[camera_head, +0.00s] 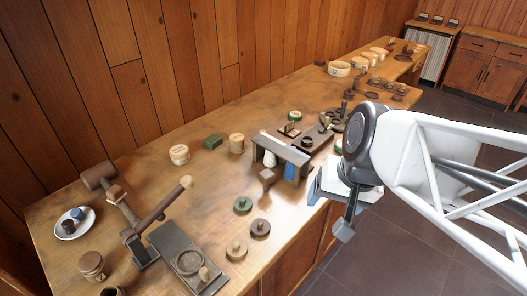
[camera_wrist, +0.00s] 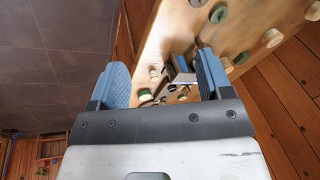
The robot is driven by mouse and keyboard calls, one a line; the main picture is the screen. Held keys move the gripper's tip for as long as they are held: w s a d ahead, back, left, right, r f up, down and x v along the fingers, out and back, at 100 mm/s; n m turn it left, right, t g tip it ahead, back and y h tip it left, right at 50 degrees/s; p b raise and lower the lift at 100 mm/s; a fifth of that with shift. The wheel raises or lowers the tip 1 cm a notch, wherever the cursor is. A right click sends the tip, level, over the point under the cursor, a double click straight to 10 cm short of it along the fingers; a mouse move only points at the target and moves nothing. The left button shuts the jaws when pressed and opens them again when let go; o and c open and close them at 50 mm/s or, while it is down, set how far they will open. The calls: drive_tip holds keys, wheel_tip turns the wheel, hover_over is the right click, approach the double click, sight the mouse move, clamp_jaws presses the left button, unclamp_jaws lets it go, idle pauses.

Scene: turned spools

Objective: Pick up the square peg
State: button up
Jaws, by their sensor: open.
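A small brown block with a square top (camera_head: 267,176), which looks like the square peg, stands on the wooden bench just in front of a dark grey rack (camera_head: 283,152). I cannot pick it out with certainty in the wrist view. My gripper (camera_head: 329,212) hangs off the bench's front edge, to the right of the block and well apart from it. In the wrist view my gripper (camera_wrist: 162,80) shows two blue fingers spread wide with nothing held between them.
A white spool (camera_head: 269,159) and a blue one (camera_head: 290,170) sit at the rack. Knobbed discs (camera_head: 242,205) lie in front. A green block (camera_head: 212,141) lies behind. A grey plate (camera_head: 188,262) and a lever (camera_head: 165,205) fill the near left. Bare bench lies left of the block.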

drive_tip(key=w+a+f+m+y, duration=0.3)
drive_tip(key=w+a+m+y, duration=0.1)
drive_tip(key=w+a+m, duration=0.15)
drive_tip(key=m+t+y, duration=0.2)
drive_tip(key=m+t, duration=0.6)
drive_tip(key=m, duration=1.2)
approach(269, 176)
drive_tip(key=w+a, duration=0.2)
drive_tip(key=a, duration=0.1)
drive_tip(key=shift+w+d+f+m+t+h, duration=0.1)
drive_tip(key=shift+d+f+m+t+h, duration=0.1)
drive_tip(key=shift+f+m, duration=0.2)
drive_tip(key=shift+w+d+f+m+t+h, duration=0.15)
drive_tip(key=shift+f+m+h, duration=0.1)
drive_tip(key=shift+f, duration=0.15)
drive_tip(key=shift+s, duration=0.1)
drive_tip(key=shift+x, duration=1.3)
drive_tip(key=shift+x, duration=2.6)
